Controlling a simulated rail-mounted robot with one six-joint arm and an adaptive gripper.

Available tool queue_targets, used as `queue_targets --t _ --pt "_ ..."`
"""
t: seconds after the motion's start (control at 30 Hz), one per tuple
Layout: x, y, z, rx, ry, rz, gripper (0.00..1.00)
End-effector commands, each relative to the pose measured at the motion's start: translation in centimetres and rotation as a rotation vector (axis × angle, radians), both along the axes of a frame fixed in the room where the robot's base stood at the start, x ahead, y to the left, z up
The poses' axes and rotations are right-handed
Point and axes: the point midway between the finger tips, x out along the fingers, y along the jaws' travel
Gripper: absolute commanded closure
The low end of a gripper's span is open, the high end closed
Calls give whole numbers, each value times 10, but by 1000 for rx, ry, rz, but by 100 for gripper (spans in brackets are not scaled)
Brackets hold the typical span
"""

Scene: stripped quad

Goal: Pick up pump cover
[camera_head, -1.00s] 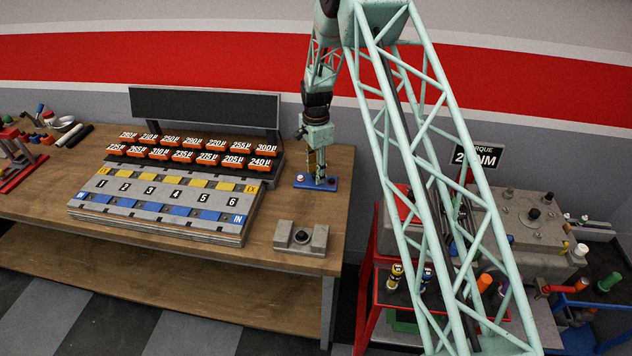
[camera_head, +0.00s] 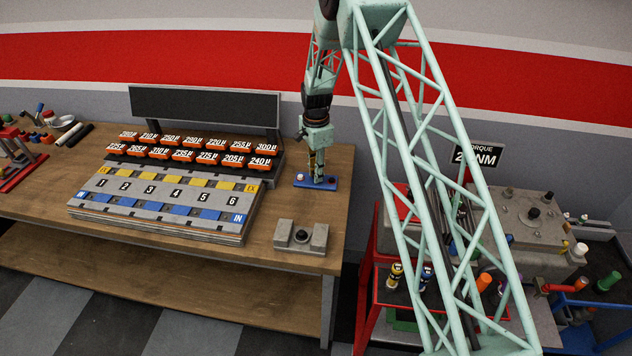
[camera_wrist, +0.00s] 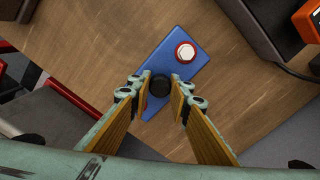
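A flat blue plate (camera_head: 329,183) lies on the wooden bench near its right end and looks like the pump cover. It carries a black round knob (camera_wrist: 159,87) and a white hex-shaped piece with a red ring (camera_wrist: 186,52). My gripper (camera_head: 318,181) points down at the plate. In the wrist view my gripper (camera_wrist: 160,84) has one fingertip on each side of the knob, close against it with hardly any gap. The plate rests flat on the bench top.
A numbered rack (camera_head: 165,196) and rows of orange labelled blocks (camera_head: 196,152) stand left of the plate. A red-framed cart (camera_head: 366,320) stands right of the bench.

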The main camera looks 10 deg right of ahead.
Motion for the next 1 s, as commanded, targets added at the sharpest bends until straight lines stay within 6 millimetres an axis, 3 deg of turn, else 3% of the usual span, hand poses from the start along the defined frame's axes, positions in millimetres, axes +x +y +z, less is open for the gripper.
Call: queue_targets --t 0.1,0.57,1.0 --pt "0 0 0 0 0 0 97" --pt "0 0 4 0 -1 0 97" --pt "0 0 29 0 -1 0 97"
